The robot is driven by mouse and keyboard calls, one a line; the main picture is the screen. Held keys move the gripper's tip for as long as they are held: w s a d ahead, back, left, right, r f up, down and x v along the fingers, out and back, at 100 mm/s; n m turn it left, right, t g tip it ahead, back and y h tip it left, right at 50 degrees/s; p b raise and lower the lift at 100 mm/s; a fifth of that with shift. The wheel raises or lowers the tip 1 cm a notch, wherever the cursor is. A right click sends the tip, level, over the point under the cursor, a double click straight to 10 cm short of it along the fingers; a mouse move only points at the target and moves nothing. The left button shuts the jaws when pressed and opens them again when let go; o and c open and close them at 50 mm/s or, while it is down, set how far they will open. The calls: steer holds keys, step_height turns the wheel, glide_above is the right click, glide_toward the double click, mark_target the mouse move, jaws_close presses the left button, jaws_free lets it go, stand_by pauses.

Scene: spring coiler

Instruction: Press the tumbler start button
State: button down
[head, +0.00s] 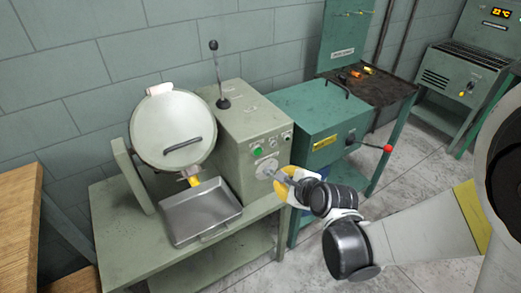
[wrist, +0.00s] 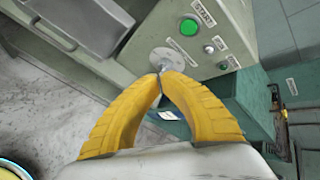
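The green start button (head: 257,152) is on the front panel of the grey-green tumbler machine (head: 247,116). In the wrist view the green button (wrist: 189,27) sits beneath a START label, above and right of my fingertips. My gripper (head: 272,173) is in front of the panel, just below and right of the button in the head view. In the wrist view its yellow fingers (wrist: 161,74) meet at the tips, close to a round pale disc (wrist: 166,57) on the panel. I cannot tell whether the tips touch the disc. Nothing is clearly held. The button is uncovered.
Other small controls (wrist: 209,48) sit beside the button. A round drum (head: 172,130) and metal tray (head: 200,210) are left of the panel. A green box with a red-knobbed lever (head: 387,149) stands close on the right. The floor in front (head: 420,180) is partly free.

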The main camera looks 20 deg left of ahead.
mark_target(258, 152)
steer(key=shift+w+a+p, duration=0.2)
steer(key=shift+w+a, duration=1.25)
steer(key=shift+a, duration=0.25)
steer(key=shift+w+a+p, duration=0.15)
steer(key=shift+w+a, duration=1.3)
steer(key=shift+a, duration=0.25)
steer(key=shift+w+a, duration=0.25)
steer(key=shift+a, duration=0.05)
